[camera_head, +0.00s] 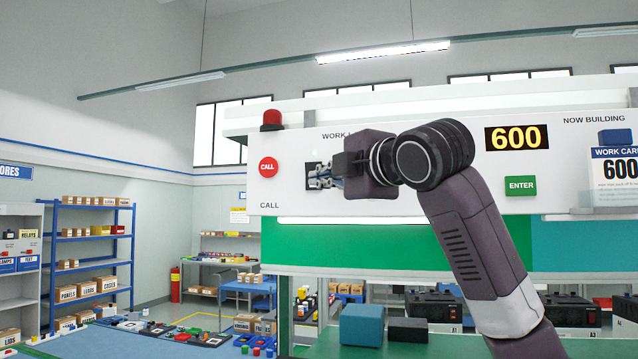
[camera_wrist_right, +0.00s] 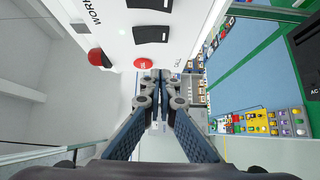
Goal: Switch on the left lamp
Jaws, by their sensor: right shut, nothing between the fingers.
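My right gripper (camera_head: 318,178) is shut and empty in front of the white panel (camera_head: 460,190), beneath the partly hidden "WORK L…" label. A dark switch plate (camera_head: 311,170) shows behind its fingertips, partly covered. In the right wrist view the closed fingers (camera_wrist_right: 160,78) point toward the panel, and two dark rocker switches (camera_wrist_right: 151,34) (camera_wrist_right: 150,5) show on it beyond the fingertips. I cannot tell whether the fingers touch the panel. A bright light strip (camera_head: 350,220) shows under the panel; I cannot tell which lamp it is. My left gripper is not in view.
A red CALL button (camera_head: 268,167) is just left of the fingers, with a red beacon (camera_head: 271,119) above it. A green ENTER button (camera_head: 520,186) and a "600" display (camera_head: 516,137) are to the right. A teal box (camera_head: 361,325) stands on the green bench below.

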